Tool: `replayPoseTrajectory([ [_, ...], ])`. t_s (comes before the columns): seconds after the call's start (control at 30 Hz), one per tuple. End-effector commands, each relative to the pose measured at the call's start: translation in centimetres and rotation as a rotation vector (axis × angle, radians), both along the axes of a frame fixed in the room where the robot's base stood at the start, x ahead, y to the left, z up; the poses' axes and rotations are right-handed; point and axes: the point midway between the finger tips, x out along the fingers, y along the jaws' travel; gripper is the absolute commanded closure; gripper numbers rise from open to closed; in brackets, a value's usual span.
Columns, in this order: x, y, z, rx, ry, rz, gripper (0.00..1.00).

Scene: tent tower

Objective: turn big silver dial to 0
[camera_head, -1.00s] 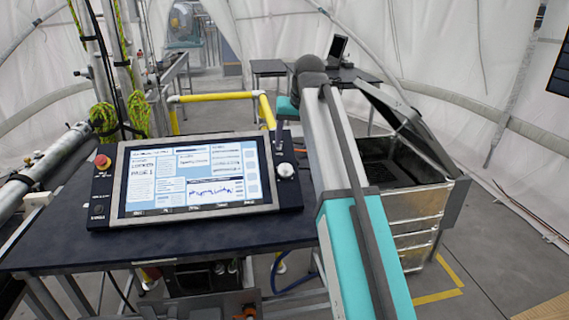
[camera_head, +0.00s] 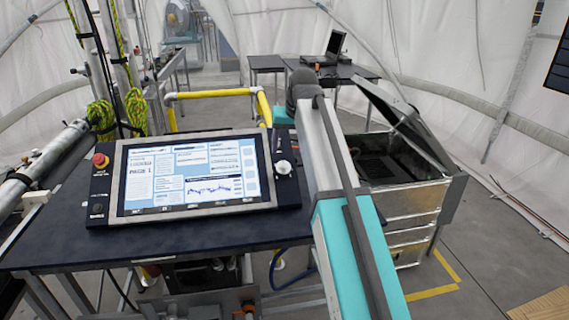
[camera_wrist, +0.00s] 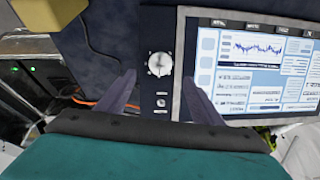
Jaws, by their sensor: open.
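The big silver dial (camera_head: 283,167) is on the right end of the control panel, beside the screen. In the wrist view the dial (camera_wrist: 159,64) sits upright in the picture, just beyond and between my two fingers, with small marks around it. My gripper (camera_wrist: 162,93) is open, with one dark finger on each side of the dial's line and nothing between them. I cannot tell the dial's exact setting. In the head view my fingers are hidden behind my own arm.
The panel's lit screen (camera_head: 190,172) shows text and a graph. A red emergency button (camera_head: 100,160) is at the panel's left end. A small switch (camera_wrist: 161,103) sits by the dial. An open metal case (camera_head: 415,195) stands right of the dark table (camera_head: 60,235).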

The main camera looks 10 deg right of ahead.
Motion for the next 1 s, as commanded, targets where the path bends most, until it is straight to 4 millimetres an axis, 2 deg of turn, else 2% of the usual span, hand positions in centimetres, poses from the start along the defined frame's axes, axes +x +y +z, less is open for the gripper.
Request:
replayPoseTrajectory([
  [0.6, 2.7, 0.5, -6.4, 0.0, 0.002, 0.001, 0.4],
  [0.8, 3.4, 0.6, -8.0, 0.0, 0.001, 0.001, 0.4],
  [1.0, 3.7, 0.7, -8.7, 0.0, 0.0, 0.001, 0.4],
])
